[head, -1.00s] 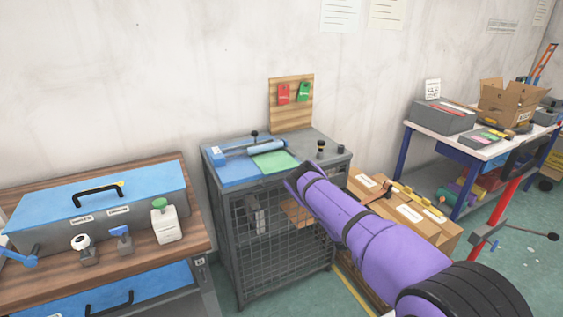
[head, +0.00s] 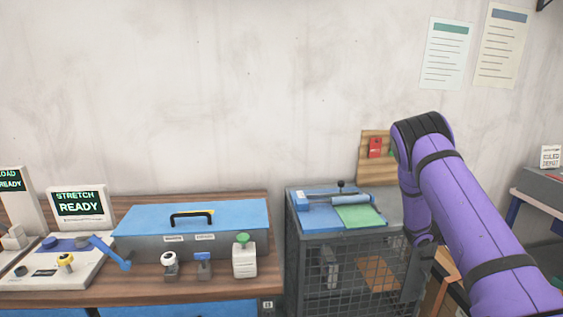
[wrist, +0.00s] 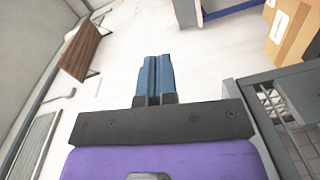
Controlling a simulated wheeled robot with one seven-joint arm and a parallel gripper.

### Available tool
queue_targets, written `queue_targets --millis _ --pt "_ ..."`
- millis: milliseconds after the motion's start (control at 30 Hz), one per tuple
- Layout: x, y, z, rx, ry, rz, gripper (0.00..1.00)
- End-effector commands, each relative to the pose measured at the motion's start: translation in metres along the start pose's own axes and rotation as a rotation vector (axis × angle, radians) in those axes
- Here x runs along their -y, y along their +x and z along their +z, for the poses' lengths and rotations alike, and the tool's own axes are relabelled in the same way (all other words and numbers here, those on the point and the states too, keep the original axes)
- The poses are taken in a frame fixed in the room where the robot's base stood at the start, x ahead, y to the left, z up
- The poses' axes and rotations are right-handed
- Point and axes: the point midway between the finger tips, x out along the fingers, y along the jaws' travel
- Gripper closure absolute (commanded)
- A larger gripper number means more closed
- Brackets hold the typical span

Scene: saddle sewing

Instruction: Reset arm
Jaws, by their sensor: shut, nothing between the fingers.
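My gripper (wrist: 154,78) shows in the wrist view with its two blue fingers pressed together and nothing between them. It points at a pale, bare surface, clear of any object. In the head view my purple arm rises on the right and bends down in front of the grey mesh cabinet; the gripper itself is not clearly visible there. The arm hides the right part of the cabinet top and part of the wooden board (head: 372,171).
The mesh cabinet (head: 318,262) carries a blue tool and a green pad (head: 358,217). A blue-lidded box (head: 150,222) sits on the wooden bench (head: 120,296), left. A READY screen (head: 78,205) stands beside it. A dark cabinet edge (wrist: 262,115) is close right of my gripper.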

Motion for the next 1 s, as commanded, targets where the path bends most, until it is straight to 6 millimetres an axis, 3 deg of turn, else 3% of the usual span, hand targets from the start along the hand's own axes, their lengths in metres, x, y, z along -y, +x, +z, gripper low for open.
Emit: queue_targets --millis 33,100,400,700,1000 --pt "-0.021 -0.006 0.001 0.035 0.02 -0.021 1.0" --pt "-0.042 -0.015 0.006 0.083 0.034 -0.054 1.0" --pt "-0.127 -0.062 0.034 0.25 0.092 -0.233 1.0" --pt "-0.198 -0.118 0.071 0.342 0.139 -0.463 1.0" --pt "-0.256 -0.182 0.116 0.353 0.177 -0.718 1.0"
